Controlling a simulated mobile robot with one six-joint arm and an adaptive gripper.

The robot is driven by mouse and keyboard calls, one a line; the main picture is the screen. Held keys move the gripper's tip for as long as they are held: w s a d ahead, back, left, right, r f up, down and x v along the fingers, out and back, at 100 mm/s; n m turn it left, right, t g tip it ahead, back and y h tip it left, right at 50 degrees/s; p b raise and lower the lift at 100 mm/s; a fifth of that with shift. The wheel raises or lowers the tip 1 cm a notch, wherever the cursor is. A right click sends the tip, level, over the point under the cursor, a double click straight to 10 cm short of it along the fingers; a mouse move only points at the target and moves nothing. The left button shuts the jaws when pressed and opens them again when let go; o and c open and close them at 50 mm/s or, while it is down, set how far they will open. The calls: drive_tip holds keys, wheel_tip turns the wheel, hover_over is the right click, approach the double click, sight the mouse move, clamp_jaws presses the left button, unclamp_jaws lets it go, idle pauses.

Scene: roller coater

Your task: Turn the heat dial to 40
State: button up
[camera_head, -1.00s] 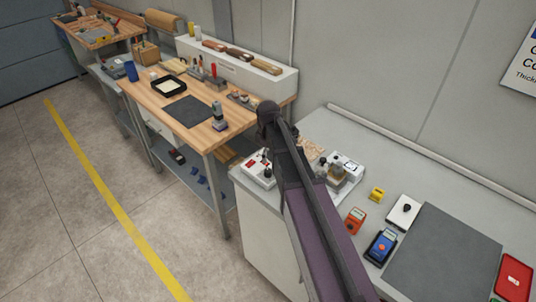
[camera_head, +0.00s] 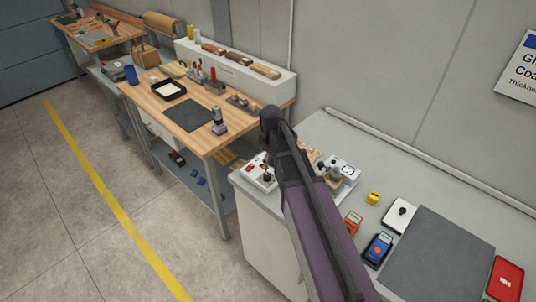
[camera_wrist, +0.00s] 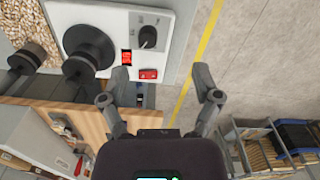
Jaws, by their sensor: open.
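The roller coater's white control panel (camera_head: 250,176) sits at the counter's left end, partly hidden behind my arm. In the wrist view the white panel (camera_wrist: 172,62) fills the upper middle. The dial's scale is too small to read.
The counter holds a yellow gauge (camera_head: 373,198), a blue meter (camera_head: 378,249), an orange meter (camera_head: 352,222) and a grey mat (camera_head: 438,262) to the right. A wooden bench (camera_head: 235,130) stands left across a gap. Open floor (camera_head: 110,240) lies in front.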

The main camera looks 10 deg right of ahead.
drive_tip(key=s+d+f+m+b, duration=0.1)
drive_tip(key=s+f+m+b, duration=0.1)
drive_tip(key=s+m, duration=0.2)
drive_tip(key=s+d+f+m+b, duration=0.1)
drive_tip(key=s+f+m+b, duration=0.2)
drive_tip(key=s, duration=0.8)
drive_tip(key=shift+d+f+m, duration=0.15)
drive_tip(key=shift+d+m, duration=0.05)
drive_tip(key=shift+m, duration=1)
